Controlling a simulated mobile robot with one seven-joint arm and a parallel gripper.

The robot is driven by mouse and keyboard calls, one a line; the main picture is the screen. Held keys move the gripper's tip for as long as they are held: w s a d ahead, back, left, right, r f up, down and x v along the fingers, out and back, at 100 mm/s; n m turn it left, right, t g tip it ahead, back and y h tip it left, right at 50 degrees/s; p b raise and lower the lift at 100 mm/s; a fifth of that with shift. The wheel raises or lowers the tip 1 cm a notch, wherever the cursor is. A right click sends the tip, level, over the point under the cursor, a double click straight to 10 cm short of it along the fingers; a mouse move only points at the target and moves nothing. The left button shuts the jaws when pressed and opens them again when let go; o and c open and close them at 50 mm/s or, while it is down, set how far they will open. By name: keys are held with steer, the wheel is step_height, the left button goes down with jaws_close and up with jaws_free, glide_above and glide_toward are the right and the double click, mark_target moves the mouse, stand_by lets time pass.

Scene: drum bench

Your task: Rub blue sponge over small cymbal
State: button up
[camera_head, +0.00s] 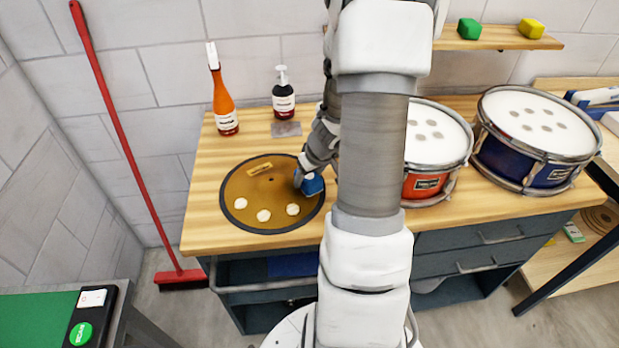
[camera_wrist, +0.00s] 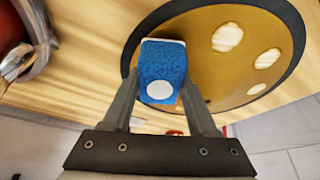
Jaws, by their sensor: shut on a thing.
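The small cymbal (camera_head: 240,199) is a brass-coloured disc on a dark round mat on the wooden bench, left of the drums. Several pale round spots lie on its front part. My gripper (camera_head: 309,180) is over the cymbal's right edge, shut on the blue sponge (camera_head: 314,187). In the wrist view the blue sponge (camera_wrist: 162,68) sits between the two fingers of my gripper (camera_wrist: 160,100), with a white round spot on its face. The cymbal (camera_wrist: 207,62) lies behind it. Whether the sponge touches the cymbal I cannot tell.
A red drum (camera_head: 434,150) and a blue drum (camera_head: 534,137) stand on the bench (camera_head: 215,165) to the right. An orange bottle (camera_head: 223,100) and a dark pump bottle (camera_head: 283,98) stand behind the cymbal. A green sponge (camera_head: 469,28) and a yellow sponge (camera_head: 531,28) sit on the shelf.

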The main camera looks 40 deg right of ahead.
steer(key=shift+w+d, duration=0.4)
steer(key=shift+w, duration=0.05)
step_height(320, 180, up, 2)
steer(key=shift+r+p, duration=0.25)
steer(key=shift+p, duration=0.5)
steer(key=shift+s+a+r, duration=0.1)
steer(key=shift+r, duration=0.2)
steer(key=shift+r+p, duration=2.25)
steer(key=shift+r, duration=0.3)
